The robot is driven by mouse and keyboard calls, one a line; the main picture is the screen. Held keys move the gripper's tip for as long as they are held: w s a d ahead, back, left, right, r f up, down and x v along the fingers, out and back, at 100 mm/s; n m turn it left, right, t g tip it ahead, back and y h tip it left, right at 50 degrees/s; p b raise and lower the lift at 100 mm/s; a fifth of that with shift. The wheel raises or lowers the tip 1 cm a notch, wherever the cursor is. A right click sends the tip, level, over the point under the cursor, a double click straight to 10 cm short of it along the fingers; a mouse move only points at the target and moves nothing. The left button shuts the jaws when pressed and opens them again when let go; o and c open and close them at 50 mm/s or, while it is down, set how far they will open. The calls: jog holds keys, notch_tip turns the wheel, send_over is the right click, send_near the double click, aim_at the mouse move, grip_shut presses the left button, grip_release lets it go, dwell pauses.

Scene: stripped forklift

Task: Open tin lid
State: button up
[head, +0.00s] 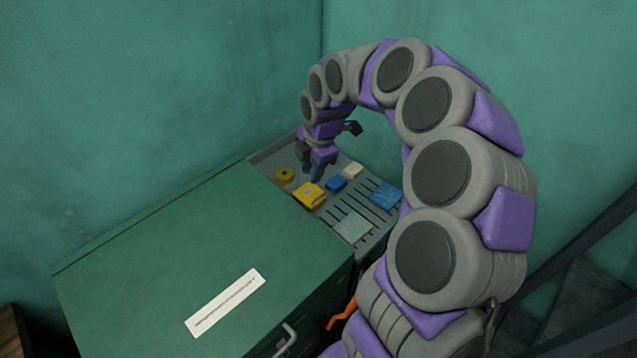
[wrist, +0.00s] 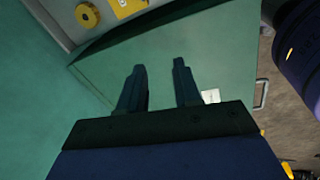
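No object is clearly recognisable as the tin. Candidates are a yellow box (head: 309,195), a blue box (head: 386,195) and a pale green flat piece (head: 353,227) on the grey slotted tray (head: 378,243). They look closed, but lid details are too small to tell. My gripper (head: 313,176) points down over the tray's far left part, close to the yellow box; whether it touches anything there is unclear. In the wrist view my gripper (wrist: 157,68) has its two dark fingers apart with nothing between them. The yellow box (wrist: 127,8) is at that view's top edge.
A yellow ring (head: 285,174), a small blue block (head: 336,183) and a cream block (head: 352,170) lie on the tray. A large green cabinet (head: 200,250) with a white label (head: 225,303) and metal handle (head: 285,340) adjoins it. Green walls stand behind.

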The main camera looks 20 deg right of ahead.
jog(key=w+d+f+n+p, duration=0.1)
jog(key=w+d+f+n, duration=0.25)
jog(key=d, duration=0.45)
send_near(320, 197)
jog(key=a, duration=0.1)
jog(key=shift+m, duration=0.45)
jog(key=f, duration=0.2)
jog(key=f+b, duration=0.1)
jog(key=f, duration=0.1)
jog(key=w+d+f, duration=0.1)
jog(key=f, duration=0.1)
jog(key=shift+f, duration=0.3)
jog(key=shift+w+a+f, duration=0.1)
jog(key=shift+a+f, duration=0.25)
jog(key=shift+a, duration=0.4)
jog(key=shift+d, duration=0.55)
jog(key=c, duration=0.6)
jog(key=shift+a, duration=0.15)
grip_shut()
jog(key=shift+a+f, duration=0.1)
